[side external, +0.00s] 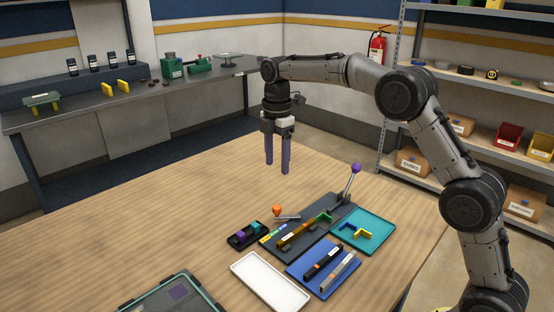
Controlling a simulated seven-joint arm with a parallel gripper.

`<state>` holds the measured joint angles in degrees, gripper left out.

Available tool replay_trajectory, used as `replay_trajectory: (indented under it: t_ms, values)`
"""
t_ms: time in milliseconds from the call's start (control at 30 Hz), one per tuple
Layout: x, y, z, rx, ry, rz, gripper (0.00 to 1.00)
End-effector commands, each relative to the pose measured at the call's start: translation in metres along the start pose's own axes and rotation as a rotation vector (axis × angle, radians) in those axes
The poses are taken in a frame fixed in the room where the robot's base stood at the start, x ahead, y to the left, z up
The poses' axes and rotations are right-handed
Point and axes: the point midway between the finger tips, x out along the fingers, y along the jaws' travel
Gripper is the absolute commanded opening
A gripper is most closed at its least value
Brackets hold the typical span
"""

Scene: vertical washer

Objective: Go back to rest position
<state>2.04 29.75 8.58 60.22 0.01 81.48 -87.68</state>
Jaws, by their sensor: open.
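My gripper (277,168) points straight down, open and empty, with two purple fingers apart. It hangs above the wooden table (150,215), behind and a little left of the dark fixture board (296,246). Nothing is between the fingers. A lever with a purple knob (356,168) rises from the far end of the board. A small lever with an orange knob (277,210) is at the board's left, close in front of the gripper in the picture.
A teal tray (379,239) holds yellow and blue pieces. A blue mat (304,284) bears two bars. A white tray (270,285), a small black holder (246,235) and a dark case (170,300) lie nearby. The table's left part is clear.

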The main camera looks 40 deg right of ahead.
Motion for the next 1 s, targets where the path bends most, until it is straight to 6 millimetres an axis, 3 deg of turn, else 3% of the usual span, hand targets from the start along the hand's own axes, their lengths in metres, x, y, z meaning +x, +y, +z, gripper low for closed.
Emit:
replay_trajectory:
  t_ms: [200, 267, 367, 500, 700, 867, 1000]
  values:
    - [-0.004, 0.000, -0.001, -0.001, 0.000, 0.010, 0.62]
    - [-0.017, -0.002, -0.001, -0.002, 0.001, 0.034, 0.62]
    - [-0.053, -0.013, -0.002, -0.005, 0.004, 0.096, 0.62]
    - [-0.103, -0.057, -0.003, -0.004, 0.008, 0.169, 0.62]
    - [-0.142, -0.135, -0.002, 0.126, 0.033, 0.267, 0.62]
    - [-0.149, -0.199, 0.000, 0.305, 0.075, 0.338, 0.62]
    - [-0.136, -0.256, 0.003, 0.501, 0.130, 0.389, 0.62]
